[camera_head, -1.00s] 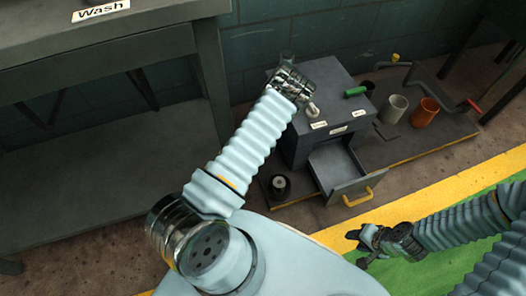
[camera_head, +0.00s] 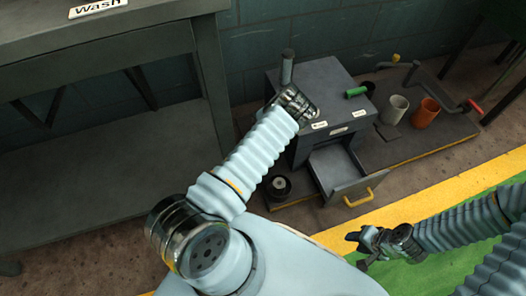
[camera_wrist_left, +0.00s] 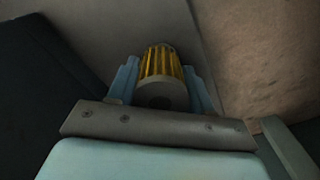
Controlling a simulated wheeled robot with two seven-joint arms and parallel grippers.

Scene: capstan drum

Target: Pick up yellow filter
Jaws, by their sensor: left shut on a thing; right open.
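The yellow filter (camera_wrist_left: 160,63) is a ribbed yellow cylinder with a grey end that has a dark centre. In the left wrist view my left gripper (camera_wrist_left: 162,76) is shut on it, one pale blue finger on each side. In the head view my left arm's wrist covers the front left of the grey cabinet, and the left fingers and the filter are hidden. My right gripper (camera_head: 357,251) is open and empty over the green floor, in front of the open drawer (camera_head: 335,168).
The grey cabinet (camera_head: 325,80) has a grey upright cylinder (camera_head: 287,68) behind my left wrist and a green grip (camera_head: 356,92). A white cup (camera_head: 394,109), an orange cup (camera_head: 425,112) and a crank (camera_head: 440,80) are right. A black round part (camera_head: 279,187) sits left of the drawer. The Wash table (camera_head: 110,45) is left.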

